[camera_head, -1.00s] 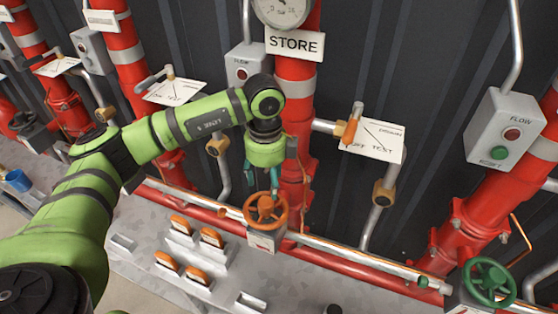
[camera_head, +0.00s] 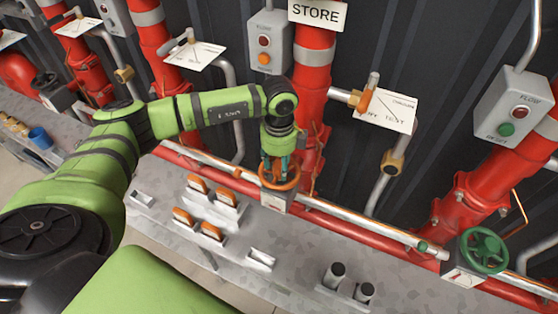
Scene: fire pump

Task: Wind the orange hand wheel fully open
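The orange hand wheel (camera_head: 281,187) sits on a grey valve block on the pipe at the foot of the red STORE riser. My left gripper (camera_head: 275,168) points down at the wheel from above, its teal fingers reaching into the area of the rim. The fingers and forearm cover part of the wheel. Whether the fingers are closed on a spoke or the hub is too small to tell. My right gripper does not show.
A green hand wheel (camera_head: 484,251) is on the same pipe at the right. A grey bench (camera_head: 240,225) with orange-topped pieces (camera_head: 183,217) and black-topped cylinders (camera_head: 337,270) lies in front. A white TEST plate (camera_head: 388,110) and a grey button box (camera_head: 268,42) flank the riser.

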